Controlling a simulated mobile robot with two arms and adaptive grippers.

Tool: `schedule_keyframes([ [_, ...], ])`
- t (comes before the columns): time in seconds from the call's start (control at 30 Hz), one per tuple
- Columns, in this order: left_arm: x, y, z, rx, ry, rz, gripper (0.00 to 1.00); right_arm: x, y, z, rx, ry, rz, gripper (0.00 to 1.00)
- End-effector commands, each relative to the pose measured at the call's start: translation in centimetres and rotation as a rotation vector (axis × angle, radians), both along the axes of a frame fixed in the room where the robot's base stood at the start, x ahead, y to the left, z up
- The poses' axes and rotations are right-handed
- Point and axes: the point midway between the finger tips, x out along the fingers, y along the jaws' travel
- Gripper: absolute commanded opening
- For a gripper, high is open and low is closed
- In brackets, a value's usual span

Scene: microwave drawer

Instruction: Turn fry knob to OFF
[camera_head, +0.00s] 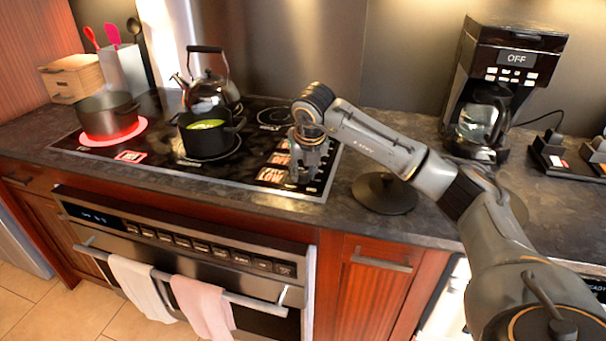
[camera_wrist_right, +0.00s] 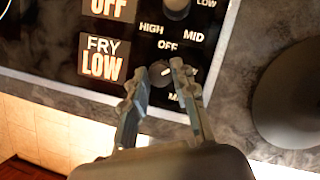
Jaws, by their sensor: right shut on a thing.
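The fry knob (camera_wrist_right: 161,72) is a small dark round knob with a light pointer mark, at the front corner of the stove's control panel. In the right wrist view the FRY display (camera_wrist_right: 103,57) beside it reads LOW, and OFF, HIGH and MID labels are printed around the knob. My right gripper (camera_wrist_right: 157,84) is shut on the fry knob, one finger on each side. In the head view my right gripper (camera_head: 303,172) points down at the panel's right side and hides the knob. My left gripper is not in view.
A second knob (camera_wrist_right: 177,8) sits close behind, beside a display reading OFF. A green-filled pot (camera_head: 208,138), a kettle (camera_head: 209,88) and a pot on a glowing burner (camera_head: 107,116) stand on the stove. A dark round disc (camera_head: 384,194) lies right of the stove.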

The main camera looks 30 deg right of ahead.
Motion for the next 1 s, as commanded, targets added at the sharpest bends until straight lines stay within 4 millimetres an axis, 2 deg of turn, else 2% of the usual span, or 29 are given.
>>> schedule_keyframes([
  [0.27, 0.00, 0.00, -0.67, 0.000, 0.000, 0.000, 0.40, -0.02, -0.30, 0.04, 0.001, -0.002, 0.260, 0.00],
  [0.6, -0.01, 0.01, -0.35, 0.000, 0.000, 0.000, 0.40, 0.03, -0.48, 0.19, 0.001, -0.004, 0.563, 0.00],
  [1.0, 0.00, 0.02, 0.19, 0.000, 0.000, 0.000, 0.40, 0.07, -0.62, 0.17, 0.000, -0.003, 0.782, 0.00],
])
